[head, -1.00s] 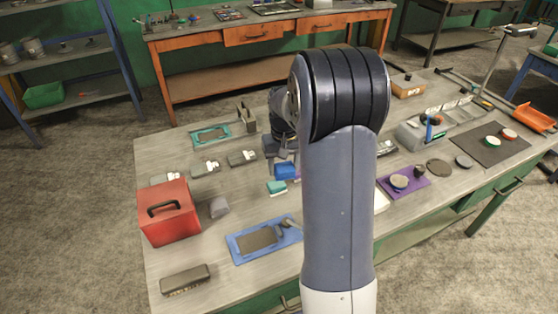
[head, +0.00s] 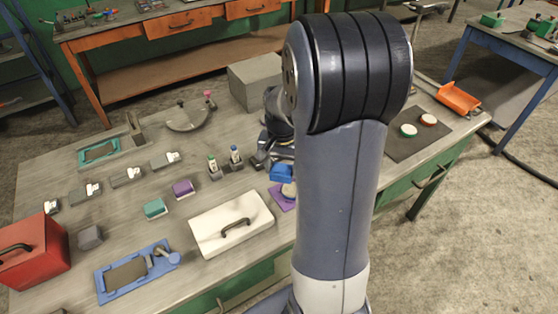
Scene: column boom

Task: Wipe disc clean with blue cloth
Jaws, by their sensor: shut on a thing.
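My gripper (head: 272,160) is partly hidden behind my arm. It is shut on the blue cloth (head: 281,173), which looks like a folded blue pad. The cloth is at the far side of a pale disc (head: 289,190) on a purple mat (head: 282,203). My arm hides the right part of the mat and perhaps of the disc. I cannot tell whether the cloth touches the disc or hangs just above it. Any mark on the disc is too small to make out.
A white case (head: 230,238) stands left of the mat, in front of two small bottles (head: 213,164). A purple block (head: 183,188) and a teal block (head: 155,208) lie farther left. A dark mat (head: 405,150) with green and red discs lies right of my arm.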

